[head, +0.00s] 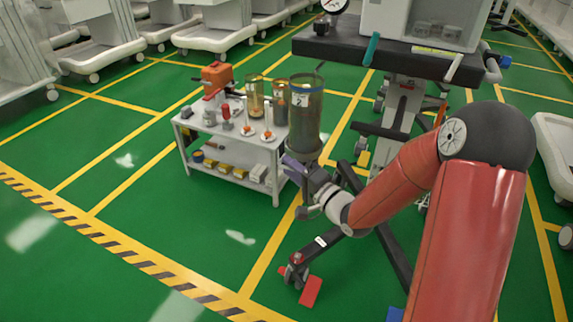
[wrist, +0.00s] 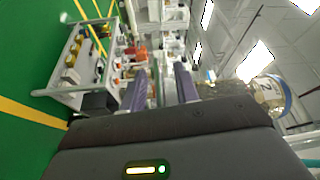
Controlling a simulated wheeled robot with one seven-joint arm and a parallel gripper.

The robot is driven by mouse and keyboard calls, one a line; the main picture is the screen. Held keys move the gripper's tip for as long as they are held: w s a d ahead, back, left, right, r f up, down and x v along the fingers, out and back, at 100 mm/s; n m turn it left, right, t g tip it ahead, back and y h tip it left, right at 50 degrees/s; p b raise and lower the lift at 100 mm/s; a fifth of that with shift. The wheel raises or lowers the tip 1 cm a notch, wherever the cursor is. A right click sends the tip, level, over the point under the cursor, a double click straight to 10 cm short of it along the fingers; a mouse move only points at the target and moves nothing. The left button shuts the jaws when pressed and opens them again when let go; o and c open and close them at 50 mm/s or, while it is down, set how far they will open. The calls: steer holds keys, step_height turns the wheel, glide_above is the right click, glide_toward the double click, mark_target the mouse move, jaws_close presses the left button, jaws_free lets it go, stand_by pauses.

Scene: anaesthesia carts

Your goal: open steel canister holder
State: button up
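A tall, see-through canister (head: 307,112) with a label reading 2 stands upright below the dark tabletop in the head view. A dark band (head: 305,150) shows at its bottom; I cannot tell whether this is the steel holder or its latch. My gripper (head: 291,164) is just below and left of the canister's bottom. In the wrist view the canister (wrist: 240,93) lies to the right, outside the fingers. My gripper (wrist: 163,75) has its two purple fingers apart, with nothing held between them. I cannot tell whether the fingers touch the holder.
A dark-topped cart (head: 395,55) with a white machine stands behind my arm. Its dark legs (head: 330,240) spread below my gripper. A low white trolley (head: 232,140) with bottles, an orange device (head: 216,75) and canisters stands left. Green floor is free at the front left.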

steer(key=v, duration=0.5)
steer(key=shift+s+d, duration=0.15)
steer(key=shift+d, duration=0.05)
